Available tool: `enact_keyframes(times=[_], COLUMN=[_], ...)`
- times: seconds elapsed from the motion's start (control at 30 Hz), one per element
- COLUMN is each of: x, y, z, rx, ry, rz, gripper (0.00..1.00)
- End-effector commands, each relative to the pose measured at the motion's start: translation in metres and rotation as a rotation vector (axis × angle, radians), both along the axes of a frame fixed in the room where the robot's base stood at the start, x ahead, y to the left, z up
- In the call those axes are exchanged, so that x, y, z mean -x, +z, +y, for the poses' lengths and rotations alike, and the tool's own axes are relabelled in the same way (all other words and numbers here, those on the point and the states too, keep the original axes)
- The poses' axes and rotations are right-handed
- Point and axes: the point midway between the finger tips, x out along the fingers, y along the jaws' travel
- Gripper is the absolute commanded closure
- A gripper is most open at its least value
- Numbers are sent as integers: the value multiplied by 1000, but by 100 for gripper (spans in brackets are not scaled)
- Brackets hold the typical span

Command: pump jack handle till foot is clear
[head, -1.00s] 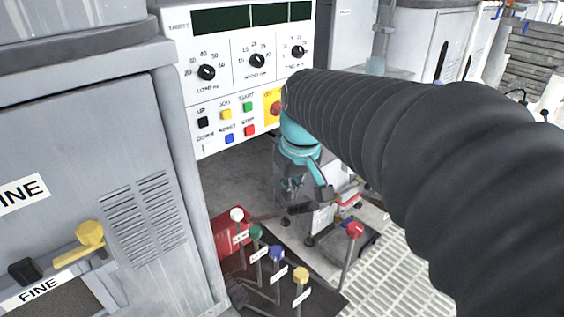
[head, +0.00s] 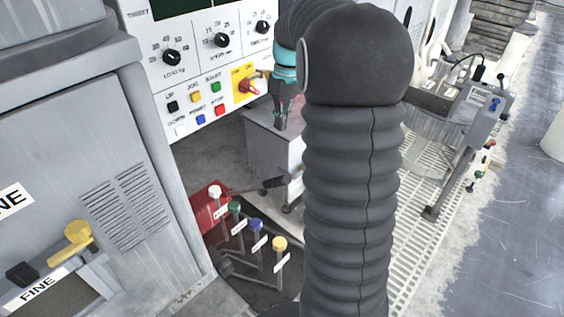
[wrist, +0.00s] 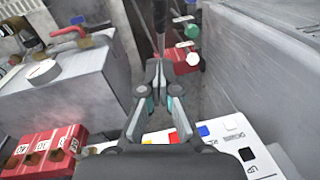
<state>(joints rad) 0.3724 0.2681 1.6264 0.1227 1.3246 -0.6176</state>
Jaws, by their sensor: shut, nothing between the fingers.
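The red jack body (head: 205,207) sits on the floor beside the lever row. Its dark handle (head: 272,184) reaches to the right, with the thick grip near the grey cabinet's base. A small dark levelling foot (head: 287,208) shows under that cabinet; I cannot tell whether it touches the floor. My gripper (head: 279,124) points down above the handle, in front of the control panel. In the wrist view my gripper (wrist: 159,68) is shut and empty. A dark rod (wrist: 160,22), apparently the handle, appears beyond the fingertips; its depth is unclear.
Several upright levers with coloured knobs, one yellow (head: 279,243), stand near the jack. The button panel (head: 205,100) is close behind my gripper. The grey cabinet (head: 270,150) is close below it. Slatted floor (head: 410,235) lies to the right.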

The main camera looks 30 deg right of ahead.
Motion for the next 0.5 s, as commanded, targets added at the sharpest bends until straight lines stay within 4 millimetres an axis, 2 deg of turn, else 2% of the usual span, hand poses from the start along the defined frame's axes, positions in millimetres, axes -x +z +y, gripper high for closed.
enact_keyframes(times=[0.3,0.5], x=[0,1], y=[-2,-23], z=[0,4], rx=[0,-1], ry=[0,0], rz=[-1,2], gripper=[100,100])
